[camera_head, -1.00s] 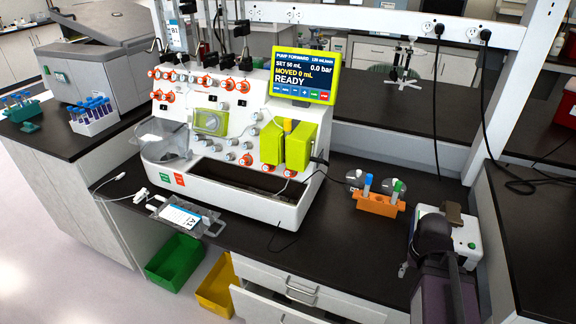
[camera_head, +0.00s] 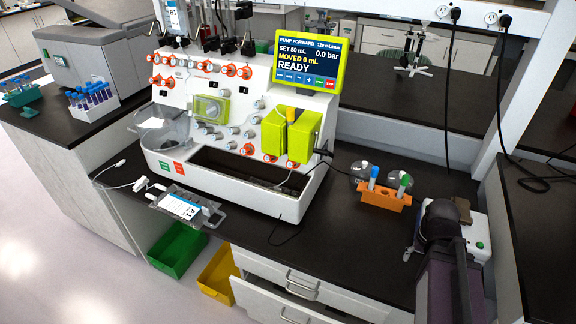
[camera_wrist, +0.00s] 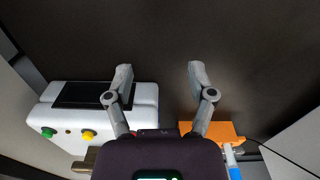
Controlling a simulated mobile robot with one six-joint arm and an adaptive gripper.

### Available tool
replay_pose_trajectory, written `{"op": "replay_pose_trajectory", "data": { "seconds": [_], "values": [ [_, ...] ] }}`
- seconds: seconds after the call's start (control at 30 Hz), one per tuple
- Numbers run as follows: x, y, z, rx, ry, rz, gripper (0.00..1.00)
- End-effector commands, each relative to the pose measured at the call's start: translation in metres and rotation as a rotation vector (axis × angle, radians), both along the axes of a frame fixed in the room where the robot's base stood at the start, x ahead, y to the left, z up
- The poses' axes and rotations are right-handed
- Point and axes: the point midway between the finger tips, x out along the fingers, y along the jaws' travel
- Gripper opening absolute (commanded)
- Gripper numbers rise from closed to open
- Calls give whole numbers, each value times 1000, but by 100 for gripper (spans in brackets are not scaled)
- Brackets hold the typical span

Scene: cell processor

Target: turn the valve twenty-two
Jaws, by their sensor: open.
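The cell processor (camera_head: 215,180) is a white machine on the dark bench, left of centre in the head view. Several orange and grey valve knobs (camera_head: 229,71) sit in rows on its front panel. I cannot read the number of any valve, so I cannot tell which is twenty-two. Its screen (camera_head: 307,63) reads PUMP FORWARD, SET 50 mL, MOVED 0 mL, 0.0 bar, READY. My gripper (camera_wrist: 158,75) is open and empty in the wrist view, over the dark bench. It is apart from the machine. In the head view my arm stands at the lower right and the fingertips are hidden.
An orange rack (camera_head: 378,199) with capped tubes stands right of the machine and also shows in the wrist view (camera_wrist: 218,131). A white device (camera_wrist: 140,95) lies beside it. A fluid bag (camera_head: 181,206) lies at the bench's front edge. A drawer (camera_head: 275,302) below is partly open.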

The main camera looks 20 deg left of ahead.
Motion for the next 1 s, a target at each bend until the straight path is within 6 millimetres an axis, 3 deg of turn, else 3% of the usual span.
{"op": "replay_pose_trajectory", "data": {
  "seconds": [0.37, 0.67, 1.0],
  "values": [
    [21, 26, 5, -111, -71, -38, 72],
    [50, 83, 19, -249, -238, -85, 72],
    [73, 165, 44, -327, -490, -116, 72]
  ]
}}
